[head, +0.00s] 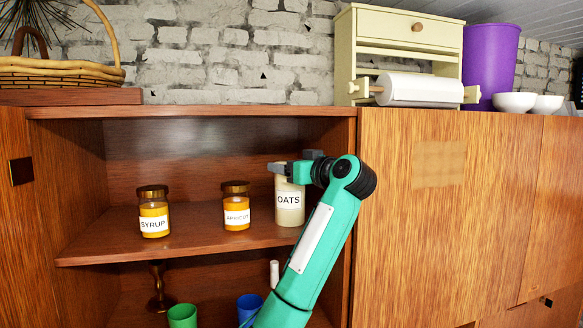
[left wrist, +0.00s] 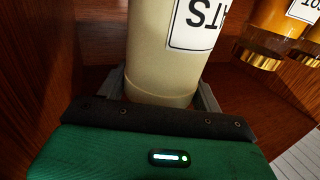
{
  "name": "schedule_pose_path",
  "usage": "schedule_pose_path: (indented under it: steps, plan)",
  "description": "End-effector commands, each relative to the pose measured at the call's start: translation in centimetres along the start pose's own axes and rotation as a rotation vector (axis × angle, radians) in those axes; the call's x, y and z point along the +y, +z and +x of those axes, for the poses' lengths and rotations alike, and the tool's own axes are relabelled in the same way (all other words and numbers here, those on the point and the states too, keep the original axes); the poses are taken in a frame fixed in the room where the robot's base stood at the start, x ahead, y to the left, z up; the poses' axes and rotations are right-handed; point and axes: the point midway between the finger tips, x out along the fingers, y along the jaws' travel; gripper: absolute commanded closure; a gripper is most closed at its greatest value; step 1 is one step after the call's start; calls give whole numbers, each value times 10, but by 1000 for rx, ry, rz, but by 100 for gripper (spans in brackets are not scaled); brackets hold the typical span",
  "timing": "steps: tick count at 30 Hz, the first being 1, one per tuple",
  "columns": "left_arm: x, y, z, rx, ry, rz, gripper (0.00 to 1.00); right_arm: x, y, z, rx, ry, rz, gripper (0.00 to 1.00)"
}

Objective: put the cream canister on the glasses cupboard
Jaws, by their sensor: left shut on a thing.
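The cream canister (head: 290,205), labelled OATS, stands upright at the right end of the middle shelf in the open cupboard. My left gripper (head: 287,168) is at its upper part, shut on it. In the left wrist view the canister (left wrist: 150,50) appears upside down between the two grey fingers (left wrist: 160,90). Whether its base touches the shelf is hard to tell. The open wooden cupboard (head: 190,112) has a flat top and holds cups below the shelf. My right gripper is not in view.
A syrup jar (head: 153,212) and an apricot jar (head: 236,207) stand left of the canister. Below are a green cup (head: 182,317), a blue cup (head: 249,305) and a dark goblet (head: 158,285). A basket (head: 60,75) and a cream paper-roll holder (head: 400,30) flank clear top space.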

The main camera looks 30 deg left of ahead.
Motion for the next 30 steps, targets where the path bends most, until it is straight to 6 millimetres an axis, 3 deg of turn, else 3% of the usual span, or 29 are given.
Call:
schedule_pose_path:
  steps: [4,11,12,15,25,30]
  plan:
    - [0,1,0,-2,1,1,100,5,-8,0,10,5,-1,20]
    - [0,5,0,-2,1,1,100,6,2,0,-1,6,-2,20]
    - [1,5,0,-4,0,2,28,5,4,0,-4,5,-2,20]
    - [1,5,0,-3,0,2,12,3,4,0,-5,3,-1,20]
    - [0,1,0,-2,0,1,12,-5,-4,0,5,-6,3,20]
    - [2,6,-21,-3,5,-1,12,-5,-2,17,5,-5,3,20]
